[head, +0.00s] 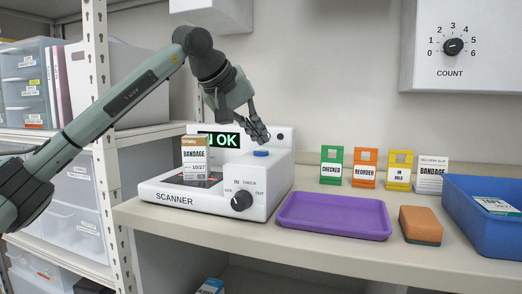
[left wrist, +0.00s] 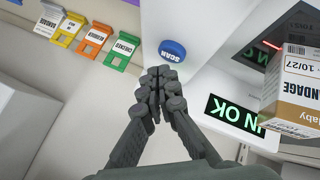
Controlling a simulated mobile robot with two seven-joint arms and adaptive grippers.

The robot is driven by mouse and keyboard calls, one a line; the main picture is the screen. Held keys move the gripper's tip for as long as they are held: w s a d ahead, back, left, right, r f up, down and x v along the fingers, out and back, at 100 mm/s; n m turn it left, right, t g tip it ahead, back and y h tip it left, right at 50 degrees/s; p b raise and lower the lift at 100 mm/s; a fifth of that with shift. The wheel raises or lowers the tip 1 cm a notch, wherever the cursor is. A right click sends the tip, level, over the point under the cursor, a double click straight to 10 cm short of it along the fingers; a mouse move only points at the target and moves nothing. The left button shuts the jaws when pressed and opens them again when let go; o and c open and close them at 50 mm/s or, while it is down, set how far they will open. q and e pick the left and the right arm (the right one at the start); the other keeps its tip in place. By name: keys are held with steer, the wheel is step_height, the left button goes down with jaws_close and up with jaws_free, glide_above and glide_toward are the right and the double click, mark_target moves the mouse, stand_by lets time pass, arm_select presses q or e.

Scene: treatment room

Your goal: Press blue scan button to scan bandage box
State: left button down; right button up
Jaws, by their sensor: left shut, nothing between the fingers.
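The blue scan button (head: 261,153) is on the scanner top, labelled SCAN in the left wrist view (left wrist: 172,50). My left gripper (head: 264,139) is shut and empty, its tips just above the button; in the left wrist view a gap shows between them. My right gripper is not in view.
A knob (head: 241,201) is on the scanner front. A purple tray (head: 333,217), an orange sponge (head: 420,225) and a blue bin (head: 485,215) stand to the right. Green (head: 331,167), red-orange (head: 364,169) and yellow (head: 399,171) tags stand behind. A shelf post (head: 104,120) is at left.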

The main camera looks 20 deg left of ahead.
mark_target(258, 151)
arm_select(q)
steer(key=shift+r+p, duration=2.45)
steer(key=shift+r, duration=0.15)
steer(key=shift+f, duration=0.1)
